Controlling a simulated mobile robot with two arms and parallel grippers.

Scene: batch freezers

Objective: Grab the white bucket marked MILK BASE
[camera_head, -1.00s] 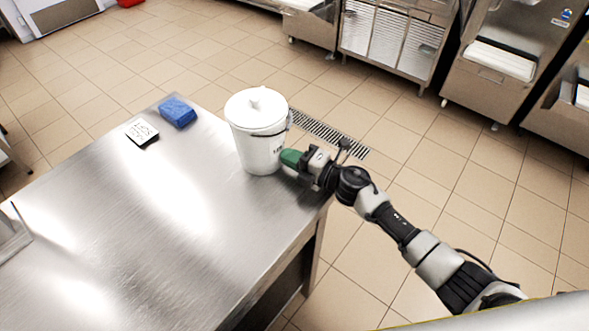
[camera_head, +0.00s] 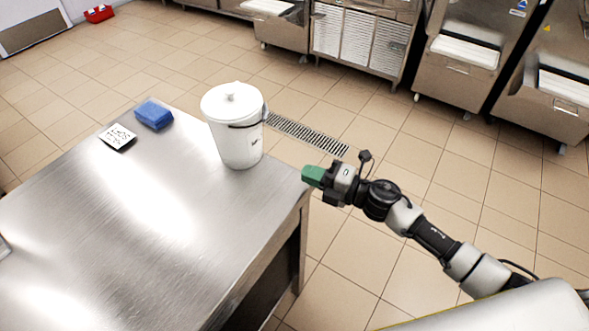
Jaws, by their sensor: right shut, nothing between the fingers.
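The white bucket (camera_head: 238,142) stands upright on the steel table (camera_head: 150,230) near its far right edge. Its knobbed white lid is on and a dark wire handle rests along its side. Small dark marking shows on its right side, too small to read. My right gripper (camera_head: 312,176), with green fingertips, is shut and empty. It is to the right of the bucket, apart from it, by the table's right edge. My left gripper is not in view.
A blue sponge-like block (camera_head: 154,115) and a small white card with dark writing (camera_head: 117,137) lie left of the bucket. The table's front is bare. A floor drain grate (camera_head: 308,135) runs behind. Steel machines (camera_head: 362,40) line the back.

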